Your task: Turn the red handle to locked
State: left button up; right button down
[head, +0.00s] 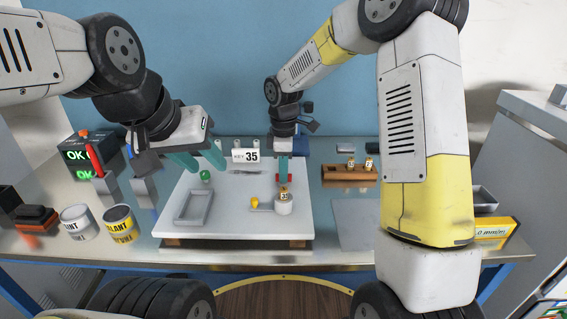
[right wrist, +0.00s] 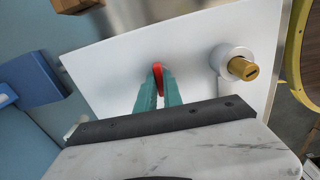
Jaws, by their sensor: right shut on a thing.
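The red handle (right wrist: 157,78) stands on the white board (right wrist: 105,65); in the right wrist view it sits between the teal fingertips of my right gripper (right wrist: 158,88), which is shut on it. In the head view the handle (head: 278,178) is mostly hidden by my right gripper (head: 284,180). Whether it points to locked cannot be read.
A grey tray frame (head: 193,208) lies on the board's left. A "KEY 35" sign (head: 250,156), cans (head: 118,222) and a wooden rack (head: 348,176) stand around.

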jog(key=c, duration=1.5)
grip_release()
jog(key=shift+r, duration=0.1)
notch_tip(320, 180, up, 8)
jog(key=shift+f, duration=0.15)
